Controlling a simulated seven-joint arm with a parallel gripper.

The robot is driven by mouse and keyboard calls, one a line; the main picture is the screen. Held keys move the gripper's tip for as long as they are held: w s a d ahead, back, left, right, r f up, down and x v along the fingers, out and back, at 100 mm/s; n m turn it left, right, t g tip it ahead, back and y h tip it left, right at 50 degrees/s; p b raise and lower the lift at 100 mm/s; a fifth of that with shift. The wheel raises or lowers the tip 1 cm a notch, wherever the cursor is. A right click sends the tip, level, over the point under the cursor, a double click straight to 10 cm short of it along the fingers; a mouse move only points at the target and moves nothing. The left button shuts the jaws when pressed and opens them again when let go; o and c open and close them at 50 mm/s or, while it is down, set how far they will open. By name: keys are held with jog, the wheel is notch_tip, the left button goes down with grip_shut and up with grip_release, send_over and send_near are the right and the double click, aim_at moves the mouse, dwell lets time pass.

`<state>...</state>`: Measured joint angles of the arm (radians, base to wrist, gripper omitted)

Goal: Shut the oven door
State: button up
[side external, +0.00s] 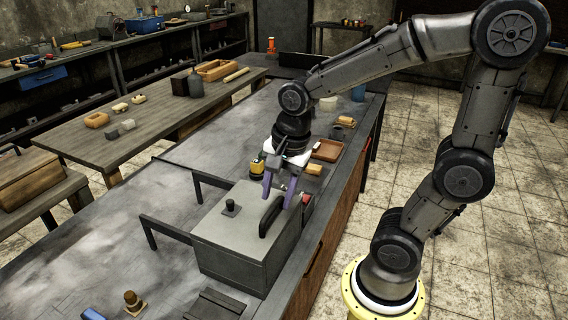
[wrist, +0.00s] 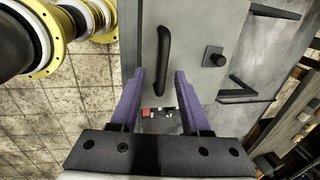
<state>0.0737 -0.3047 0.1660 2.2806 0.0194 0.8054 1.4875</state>
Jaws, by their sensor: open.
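The oven is a grey metal box (side external: 225,255) on the long bench. Its flat grey top panel (side external: 215,220) carries a black bar handle (side external: 271,215) and a small dark knob (side external: 230,207). I cannot tell for sure which panel is the door or whether it is fully shut. My gripper (side external: 278,192) is open and empty, pointing down just beyond the far end of the handle. In the wrist view, the handle (wrist: 163,55) shows between and ahead of the purple fingers (wrist: 160,75), and the knob (wrist: 213,56) is to their right. Touch between fingers and handle is not visible.
Two black bracket arms (side external: 165,228) stick out left from the oven. A yellow-and-black item (side external: 257,167), a brown tray (side external: 328,150) and small blocks stand behind my gripper. A wooden piece (side external: 133,300) lies near the front. The bench left of the oven is mostly clear.

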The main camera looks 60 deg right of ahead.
notch_tip(320, 180, up, 11)
jog(key=s, duration=0.2)
jog(key=shift+f, duration=0.15)
jog(key=s+f+n+t, duration=0.1)
jog(key=s+f+n, duration=0.1)
jog(key=n, duration=0.7)
jog(key=s+a+f+n+t, duration=0.1)
jog(key=s+f+n+t, duration=0.1)
jog(key=n, duration=0.7)
jog(key=shift+s+a+f, duration=0.25)
jog(key=shift+s+f, duration=0.25)
jog(key=shift+s, duration=0.75)
